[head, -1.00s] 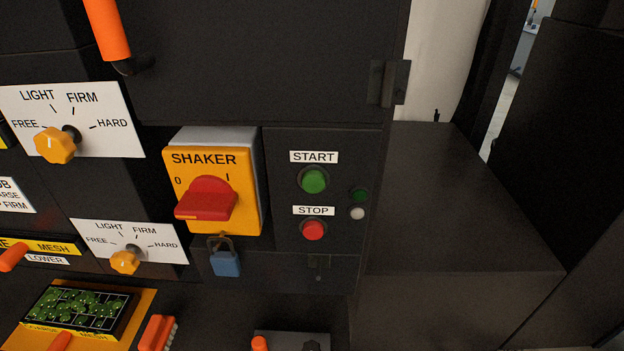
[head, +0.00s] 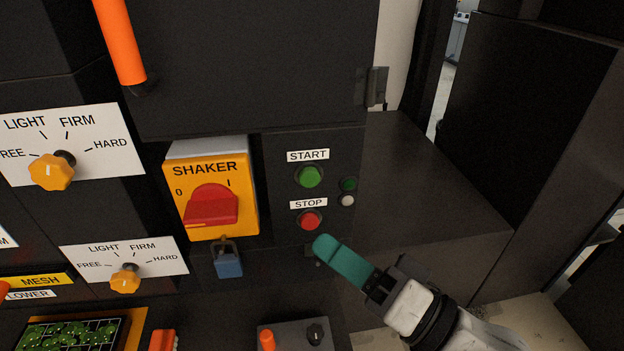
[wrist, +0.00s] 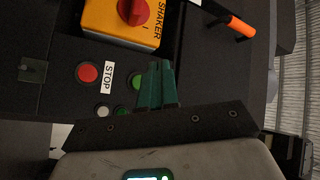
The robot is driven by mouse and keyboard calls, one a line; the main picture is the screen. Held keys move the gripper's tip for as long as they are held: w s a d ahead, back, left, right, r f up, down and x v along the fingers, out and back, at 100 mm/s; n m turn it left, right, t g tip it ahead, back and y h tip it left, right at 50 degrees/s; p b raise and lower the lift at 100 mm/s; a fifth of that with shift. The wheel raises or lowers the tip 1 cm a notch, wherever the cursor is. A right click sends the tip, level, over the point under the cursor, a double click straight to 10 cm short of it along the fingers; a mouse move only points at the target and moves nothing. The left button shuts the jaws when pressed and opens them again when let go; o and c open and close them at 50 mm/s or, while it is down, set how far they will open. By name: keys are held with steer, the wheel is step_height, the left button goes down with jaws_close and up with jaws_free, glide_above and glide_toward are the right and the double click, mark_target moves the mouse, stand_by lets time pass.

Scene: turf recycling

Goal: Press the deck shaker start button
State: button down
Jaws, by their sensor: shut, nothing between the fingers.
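The green START button (head: 309,176) sits under its START label (head: 308,155) on the dark panel. In the wrist view the green button (wrist: 138,82) is partly hidden beside my fingers. The red STOP button (head: 309,220) is directly below it; it also shows in the wrist view (wrist: 88,72). My gripper (head: 325,243) has teal fingers, shut and empty. In the head view its tip appears just below the STOP button, in front of the panel. In the wrist view the closed fingers (wrist: 157,68) point toward the panel near START; contact cannot be told.
Left of the buttons is the yellow SHAKER switch (head: 240,205) with a red handle (head: 210,207) and a blue padlock (head: 228,264) below. A green lamp (head: 349,184) and a white lamp (head: 347,201) sit right of the buttons. An orange bar (head: 120,42) hangs upper left.

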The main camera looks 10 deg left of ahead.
mark_target(310, 179)
steer(key=shift+s+a+r, duration=0.1)
steer(key=shift+r, duration=0.3)
steer(key=w+a, duration=0.2)
steer(key=w, duration=0.6)
steer(key=shift+w+a+b, duration=0.15)
steer(key=shift+w+b, duration=0.1)
steer(key=shift+b, duration=0.15)
steer(key=shift+w, duration=0.1)
stand_by(1.8)
steer(key=shift+w+a, duration=0.15)
steer(key=shift+w, duration=0.15)
